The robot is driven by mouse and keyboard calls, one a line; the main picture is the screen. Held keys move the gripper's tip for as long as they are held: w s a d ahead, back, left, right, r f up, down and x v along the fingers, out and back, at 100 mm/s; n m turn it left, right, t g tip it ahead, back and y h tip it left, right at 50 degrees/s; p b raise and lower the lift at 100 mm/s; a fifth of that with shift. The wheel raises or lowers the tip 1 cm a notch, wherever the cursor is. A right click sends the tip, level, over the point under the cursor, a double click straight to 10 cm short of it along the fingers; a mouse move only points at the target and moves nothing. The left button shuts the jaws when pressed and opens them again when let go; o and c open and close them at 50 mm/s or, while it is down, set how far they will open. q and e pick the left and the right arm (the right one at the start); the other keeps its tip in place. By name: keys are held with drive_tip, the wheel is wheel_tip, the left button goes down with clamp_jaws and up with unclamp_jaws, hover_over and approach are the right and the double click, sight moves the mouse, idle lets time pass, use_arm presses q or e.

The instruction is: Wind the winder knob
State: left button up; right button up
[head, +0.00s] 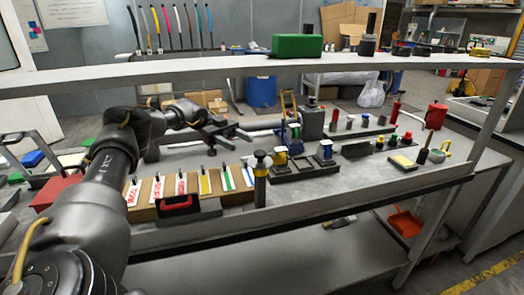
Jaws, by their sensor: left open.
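My left arm reaches from the lower left over the bench, under the raised shelf. Its gripper (230,133) is open and appears empty, above the back left part of the bench. A grey block-like unit (312,123) stands to the right of the gripper, with small blue and yellow parts beside it. I cannot tell for sure which part is the winder knob; it is too small or hidden here. The gripper appears apart from the grey unit. My right gripper is not in view.
The raised shelf (200,73) crosses above the bench and carries a green box (297,46). A row of sample cards (181,188), a red-handled dark case (181,205) and a black post with a yellow band (261,172) stand along the front. Small bottles and a red can (436,115) are at right.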

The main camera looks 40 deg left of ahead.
sight(260, 152)
use_arm(q)
drive_tip(key=d, duration=0.2)
drive_tip(key=d+p, duration=0.1)
drive_tip(key=d, duration=0.2)
drive_tip(key=s+d+p, duration=0.1)
drive_tip(key=d, duration=0.1)
drive_tip(key=shift+d+r, duration=0.1)
drive_tip(key=shift+d, duration=0.1)
drive_tip(key=shift+d+p, duration=0.55)
drive_tip(key=shift+d, duration=0.55)
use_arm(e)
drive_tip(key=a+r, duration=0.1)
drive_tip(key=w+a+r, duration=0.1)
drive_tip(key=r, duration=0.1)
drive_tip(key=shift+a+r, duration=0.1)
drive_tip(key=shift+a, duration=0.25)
